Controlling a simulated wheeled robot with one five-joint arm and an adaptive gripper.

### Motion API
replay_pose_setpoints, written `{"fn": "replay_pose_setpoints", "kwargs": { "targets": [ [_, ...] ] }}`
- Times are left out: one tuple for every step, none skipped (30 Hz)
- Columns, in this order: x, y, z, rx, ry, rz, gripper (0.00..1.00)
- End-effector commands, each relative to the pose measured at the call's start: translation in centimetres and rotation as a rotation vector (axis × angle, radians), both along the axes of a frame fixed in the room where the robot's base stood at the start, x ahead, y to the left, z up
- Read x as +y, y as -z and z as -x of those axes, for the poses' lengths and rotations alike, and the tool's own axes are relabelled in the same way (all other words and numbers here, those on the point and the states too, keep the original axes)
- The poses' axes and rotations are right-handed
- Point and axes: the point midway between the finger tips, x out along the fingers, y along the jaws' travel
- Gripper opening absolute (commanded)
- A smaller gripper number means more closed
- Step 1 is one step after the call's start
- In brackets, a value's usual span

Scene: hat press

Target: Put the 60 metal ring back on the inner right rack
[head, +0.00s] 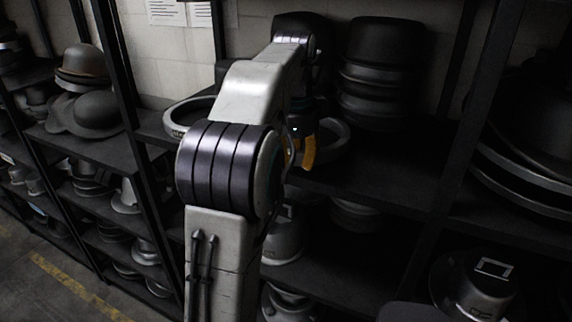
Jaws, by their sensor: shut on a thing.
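My gripper (303,150) is at the middle shelf, partly hidden behind my own arm; an orange finger shows. It is shut on a pale metal ring (338,137), whose curved right side shows just beyond the finger. The ring is at or just above the shelf surface; I cannot tell whether it touches. Another curved metal rim (190,107) with a small pale label shows left of my arm. My arm hides the span between them, so I cannot tell whether both belong to one ring. No number is readable.
A stack of dark round hat forms (380,75) stands right of the gripper. Black rack posts (462,120) flank this bay. Metal forms (285,238) fill the shelf below. Hat forms (92,112) sit on the left rack. Bare shelf (385,170) shows right of the ring.

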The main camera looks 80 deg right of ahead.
Motion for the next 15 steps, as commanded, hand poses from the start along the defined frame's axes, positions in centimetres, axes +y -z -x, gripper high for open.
{"fn": "replay_pose_setpoints", "kwargs": {
  "targets": [
    [-0.30,0.20,0.33,0.001,0.003,0.003,0.00],
    [-0.41,0.31,0.43,0.001,0.004,0.003,0.00],
    [-0.51,0.43,0.51,0.002,0.004,0.004,0.00],
    [-0.56,0.47,0.54,0.002,0.004,0.004,0.00],
    [-0.57,0.50,0.56,0.002,0.004,0.004,0.00],
    [-0.57,0.51,0.55,0.002,0.004,0.004,0.00],
    [-0.57,0.50,0.55,0.002,0.003,0.004,0.00],
    [-0.56,0.50,0.54,0.002,0.003,0.004,0.00],
    [-0.55,0.49,0.53,0.002,0.003,0.004,0.00],
    [-0.55,0.49,0.52,0.002,0.003,0.003,0.00],
    [-0.48,0.65,0.52,0.002,0.003,-0.002,0.32],
    [-0.47,0.65,0.51,0.002,0.003,-0.002,0.35],
    [-0.47,0.64,0.51,0.002,0.003,-0.002,0.38],
    [-0.47,0.64,0.51,0.002,0.003,-0.002,0.41],
    [-0.48,0.63,0.50,0.002,0.003,-0.002,0.44]
  ]
}}
